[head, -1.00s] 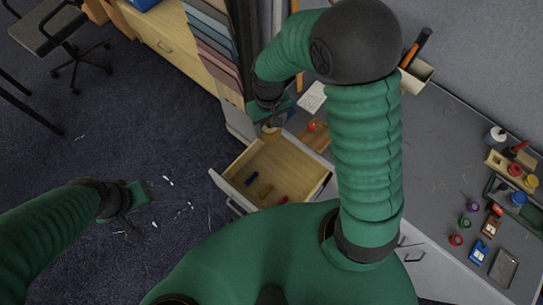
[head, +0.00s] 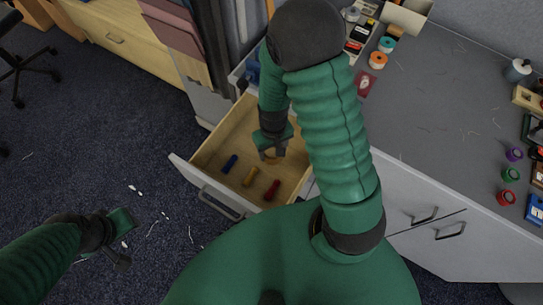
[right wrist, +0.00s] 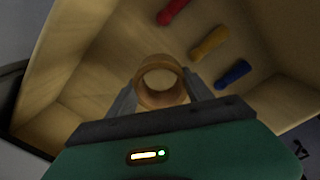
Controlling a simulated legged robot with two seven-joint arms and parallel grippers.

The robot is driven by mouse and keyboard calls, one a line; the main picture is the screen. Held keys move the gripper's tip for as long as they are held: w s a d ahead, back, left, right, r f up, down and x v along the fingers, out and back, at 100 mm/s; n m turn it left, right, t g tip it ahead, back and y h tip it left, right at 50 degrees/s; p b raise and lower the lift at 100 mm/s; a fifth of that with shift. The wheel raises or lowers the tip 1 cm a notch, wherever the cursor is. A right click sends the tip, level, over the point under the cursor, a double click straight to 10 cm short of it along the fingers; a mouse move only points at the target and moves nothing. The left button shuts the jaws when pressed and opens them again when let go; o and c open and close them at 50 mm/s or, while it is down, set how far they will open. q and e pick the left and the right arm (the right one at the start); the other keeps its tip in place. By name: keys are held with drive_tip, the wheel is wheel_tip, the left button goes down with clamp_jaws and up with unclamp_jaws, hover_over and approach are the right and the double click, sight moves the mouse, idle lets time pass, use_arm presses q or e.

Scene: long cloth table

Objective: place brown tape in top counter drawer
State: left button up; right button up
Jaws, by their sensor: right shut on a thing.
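The brown tape, a small ring, is between the fingers of my right gripper (head: 272,152). In the right wrist view the tape (right wrist: 161,98) shows with its hole facing up, gripped on both sides by the fingers (right wrist: 160,92). My right gripper is over the inside of the open wooden top drawer (head: 212,153). Whether the tape touches the drawer floor I cannot tell. My left gripper (head: 122,222) hangs low at the left over the carpet, away from the drawer; its fingers are too unclear to judge.
Blue (head: 230,164), yellow (head: 251,176) and red (head: 272,190) pieces lie apart on the drawer floor near its front. The grey counter (head: 430,110) at the right holds tape rolls and other small items. Hanging panels (head: 182,55) stand behind the drawer at left.

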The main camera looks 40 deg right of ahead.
sight(273, 156)
drive_tip(key=f, duration=0.2)
drive_tip(key=d+f+b, duration=0.1)
drive_tip(key=f, duration=0.2)
drive_tip(key=shift+r, duration=0.15)
drive_tip(key=shift+c, duration=0.8)
drive_tip(key=shift+a, duration=0.25)
drive_tip(key=o, duration=1.5)
drive_tip(key=shift+o, duration=0.4)
drive_tip(key=shift+d, duration=0.15)
